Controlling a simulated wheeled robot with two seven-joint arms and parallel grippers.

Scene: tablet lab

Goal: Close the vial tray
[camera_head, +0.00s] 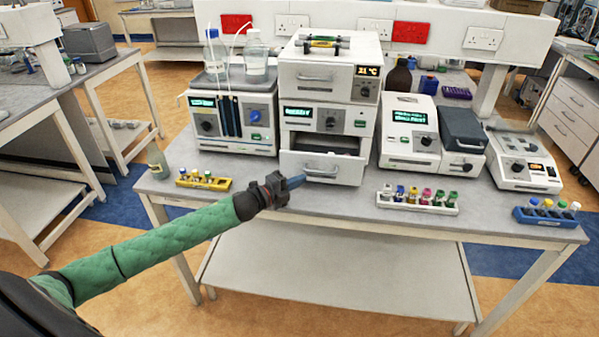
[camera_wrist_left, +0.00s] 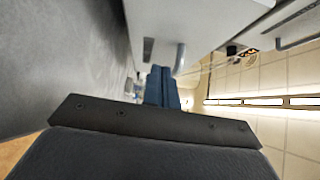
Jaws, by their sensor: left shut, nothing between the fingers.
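The vial tray (camera_head: 318,169) is the bottom drawer of the stacked white unit on the bench. It is pulled out toward me, with a dark gap showing above its front and a metal bar handle on it. My left gripper (camera_head: 297,182) is at the left end of the drawer front, close to the handle; I cannot tell whether it touches. Its blue fingers are together and empty. In the left wrist view the shut fingers (camera_wrist_left: 162,88) point toward a white front with a grey handle (camera_wrist_left: 179,58). My right gripper is not in view.
A vial rack (camera_head: 203,180) with a yellow base stands left of the drawer. A white rack (camera_head: 417,201) of coloured vials stands to its right, and a blue rack (camera_head: 547,214) at the far right. A pump unit (camera_head: 233,122) flanks the drawer stack on the left.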

